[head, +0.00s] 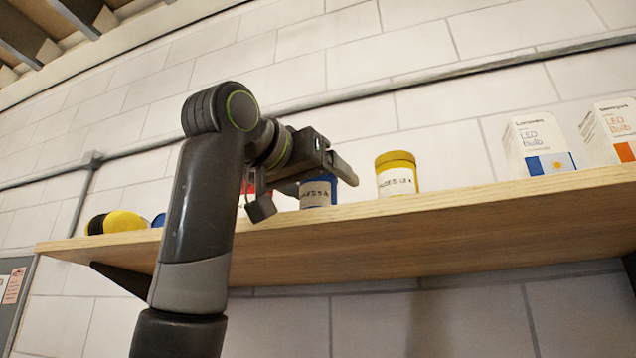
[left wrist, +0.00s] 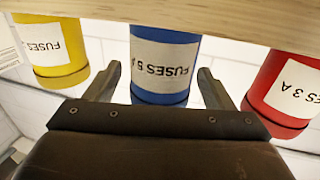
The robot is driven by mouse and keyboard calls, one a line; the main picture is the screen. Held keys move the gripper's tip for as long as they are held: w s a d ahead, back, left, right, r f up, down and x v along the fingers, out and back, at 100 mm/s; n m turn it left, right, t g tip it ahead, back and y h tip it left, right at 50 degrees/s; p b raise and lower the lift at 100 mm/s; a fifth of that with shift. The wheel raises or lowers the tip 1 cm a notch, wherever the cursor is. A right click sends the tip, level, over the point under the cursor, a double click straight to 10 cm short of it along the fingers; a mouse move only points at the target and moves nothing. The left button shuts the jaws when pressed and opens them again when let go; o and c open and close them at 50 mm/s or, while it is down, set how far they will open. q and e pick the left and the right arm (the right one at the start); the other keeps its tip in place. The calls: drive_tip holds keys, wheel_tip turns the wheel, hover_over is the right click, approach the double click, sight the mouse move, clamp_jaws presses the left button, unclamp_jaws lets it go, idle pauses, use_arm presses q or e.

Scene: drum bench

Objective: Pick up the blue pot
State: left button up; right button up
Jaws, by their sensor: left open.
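The blue pot (head: 318,193) stands on the wooden shelf with a pale label, its upper part partly hidden behind my left gripper (head: 340,170). In the left wrist view, which is upside down, the blue pot (left wrist: 163,75) has a label reading FUSES. My left gripper (left wrist: 158,80) is open there, with one finger on each side of the blue pot and a visible gap on both sides. It is not closed on the pot. My right gripper is in neither view.
A yellow pot (head: 396,174) stands to the right of the blue one. A red pot (left wrist: 285,90) stands on its other side, mostly hidden behind my arm in the head view. LED bulb boxes (head: 538,145) stand farther right on the shelf (head: 480,225). A wall is behind.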

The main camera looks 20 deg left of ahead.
use_arm(q)
drive_tip(key=shift+p+x, duration=0.3)
drive_tip(key=shift+x, duration=0.85)
drive_tip(key=shift+s, duration=0.3)
drive_tip(key=shift+c, duration=1)
drive_tip(key=c, duration=0.9)
drive_tip(key=shift+r, duration=0.1)
drive_tip(key=shift+r, duration=0.85)
wheel_tip(320, 180, up, 7)
drive_tip(key=shift+f+p, duration=0.1)
drive_tip(key=shift+p, duration=0.95)
drive_tip(key=shift+r+p, duration=0.3)
drive_tip(key=shift+r, duration=0.35)
